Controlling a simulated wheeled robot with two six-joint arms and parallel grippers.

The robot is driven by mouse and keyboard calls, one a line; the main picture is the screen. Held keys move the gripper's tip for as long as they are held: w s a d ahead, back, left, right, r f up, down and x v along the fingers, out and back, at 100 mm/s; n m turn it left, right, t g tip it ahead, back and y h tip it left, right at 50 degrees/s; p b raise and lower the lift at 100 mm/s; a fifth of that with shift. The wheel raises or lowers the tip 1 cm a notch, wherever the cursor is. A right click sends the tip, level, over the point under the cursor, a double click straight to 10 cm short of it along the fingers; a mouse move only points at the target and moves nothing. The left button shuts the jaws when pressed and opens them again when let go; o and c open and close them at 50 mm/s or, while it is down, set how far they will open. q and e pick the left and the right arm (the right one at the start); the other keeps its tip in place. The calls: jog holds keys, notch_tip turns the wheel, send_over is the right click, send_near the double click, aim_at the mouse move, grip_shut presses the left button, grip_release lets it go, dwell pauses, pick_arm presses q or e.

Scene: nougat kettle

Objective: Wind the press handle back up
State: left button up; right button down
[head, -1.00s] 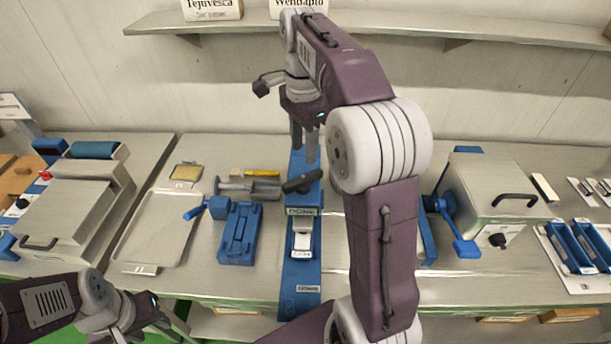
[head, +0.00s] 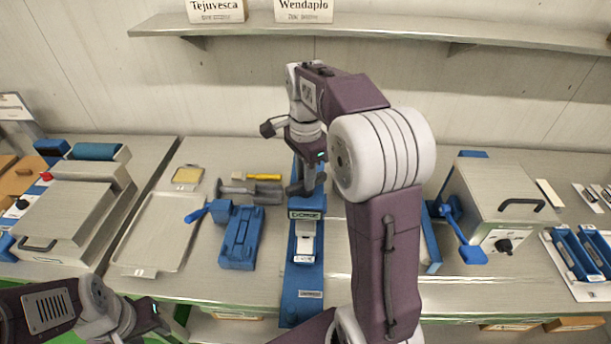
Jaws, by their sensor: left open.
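A tall blue press (head: 302,275) with a white block in its lower part stands in the middle of the table. Its small dark handle (head: 298,188) is at the upper part and is partly covered by my gripper. My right gripper (head: 308,182) points down at the handle, its fingertips at or around it. Whether its fingers are closed on the handle cannot be told. My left gripper (head: 158,325) is open and empty at the lower left, in front of the table edge, far from the press.
A blue clamp-like device (head: 240,236) stands just left of the press, beside a metal tray (head: 148,240). A steel box (head: 497,195) with a blue lever is at the right. A roller machine (head: 65,215) is at the left. A shelf (head: 400,32) runs along the wall behind.

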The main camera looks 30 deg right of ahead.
jog(key=shift+r+n+p, duration=0.25)
jog(key=shift+n+p, duration=0.25)
jog(key=shift+s+n+p, duration=0.1)
jog(key=shift+n+p, duration=0.2)
jog(key=shift+n, duration=0.2)
jog(key=shift+f+n, duration=0.2)
jog(key=shift+n, duration=0.3)
jog(key=c, duration=1.3)
grip_release()
jog(key=shift+d, duration=0.1)
notch_tip(320, 180, up, 9)
jog(key=shift+p, duration=0.45)
